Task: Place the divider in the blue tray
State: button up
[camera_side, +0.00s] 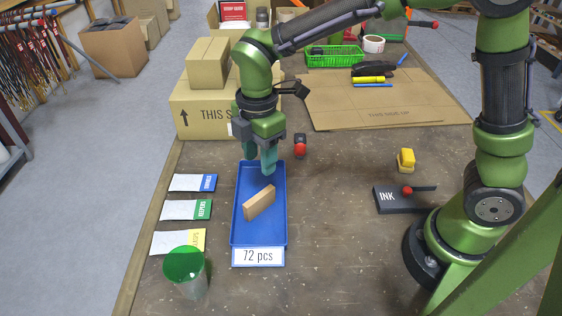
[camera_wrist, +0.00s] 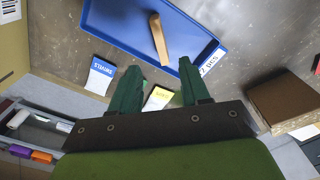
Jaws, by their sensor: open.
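The blue tray (camera_side: 272,228) lies on the workbench with a "72 pcs" label on its near end. The divider, a tan wooden-looking slab (camera_side: 259,203), is inside the tray. It stands on its long edge, slanted across the tray floor, and appears to touch nothing else. My gripper (camera_side: 258,164), with green fingers, is above the tray's far end, apart from the slab. It is open and empty. In the wrist view the slab (camera_wrist: 158,40) and the tray (camera_wrist: 115,22) lie beyond the spread fingertips (camera_wrist: 158,66).
Several labelled packets (camera_side: 187,210) lie left of the tray. A green-lidded cup (camera_side: 185,268) stands at the near left. Cardboard boxes (camera_side: 198,110) are behind left. A red-and-black item (camera_side: 300,146) and an INK pad (camera_side: 392,198) lie to the right, with clear bench between.

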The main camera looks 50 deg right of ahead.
jog(key=s+d+r+m+t+y, duration=0.1)
jog(key=s+d+r+m+t, duration=0.6)
jog(key=m, duration=1.4)
jog(key=s+d+r, duration=0.3)
jog(key=s+d, duration=0.2)
jog(key=d, duration=0.1)
jog(key=shift+s+d+r+m+y, duration=0.15)
jog(key=shift+s+d+m+y, duration=0.15)
jog(key=shift+s+y, duration=0.1)
